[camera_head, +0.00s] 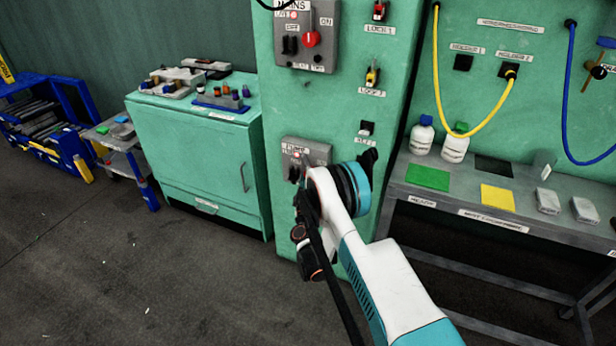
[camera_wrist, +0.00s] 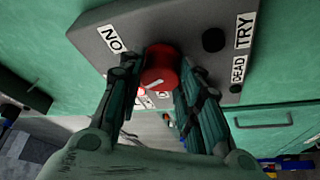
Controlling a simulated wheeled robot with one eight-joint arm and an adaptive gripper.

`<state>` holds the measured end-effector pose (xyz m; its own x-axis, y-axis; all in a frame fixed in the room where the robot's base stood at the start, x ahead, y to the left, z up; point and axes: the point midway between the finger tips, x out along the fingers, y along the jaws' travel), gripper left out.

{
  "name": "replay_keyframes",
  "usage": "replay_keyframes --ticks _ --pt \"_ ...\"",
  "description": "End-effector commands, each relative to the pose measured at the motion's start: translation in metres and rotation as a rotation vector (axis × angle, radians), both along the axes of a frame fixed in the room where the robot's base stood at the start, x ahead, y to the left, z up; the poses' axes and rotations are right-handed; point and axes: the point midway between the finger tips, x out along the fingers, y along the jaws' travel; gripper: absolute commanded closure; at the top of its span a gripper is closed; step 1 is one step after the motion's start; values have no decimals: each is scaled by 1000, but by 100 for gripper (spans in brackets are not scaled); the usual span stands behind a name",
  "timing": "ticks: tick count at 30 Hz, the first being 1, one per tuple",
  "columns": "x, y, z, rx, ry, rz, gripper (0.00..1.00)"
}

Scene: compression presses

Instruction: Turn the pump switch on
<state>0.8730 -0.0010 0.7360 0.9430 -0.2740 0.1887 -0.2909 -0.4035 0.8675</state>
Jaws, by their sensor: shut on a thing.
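The pump switch is a red round knob (camera_wrist: 159,66) with a white line, on a grey box (camera_wrist: 185,40) in the wrist view. Labels on the box include TRY and DEAD. My gripper (camera_wrist: 160,78) has one finger on each side of the knob and is shut on it. In the head view the grey pump box (camera_head: 300,152) is on the green panel's lower part. My arm covers most of it and hides the knob and my fingertips there.
A similar mains box (camera_head: 306,62) with a red knob is higher on the panel. A green cabinet (camera_head: 200,165) stands to the left. A grey table (camera_head: 395,180) with bottles and coloured mats is to the right. The floor at left is open.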

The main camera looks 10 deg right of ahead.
Motion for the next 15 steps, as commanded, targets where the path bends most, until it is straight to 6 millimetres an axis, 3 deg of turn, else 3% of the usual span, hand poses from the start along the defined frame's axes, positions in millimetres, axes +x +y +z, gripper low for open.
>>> replay_keyframes --ticks 15 --pt "-6 -1 0 34 -22 -2 100"
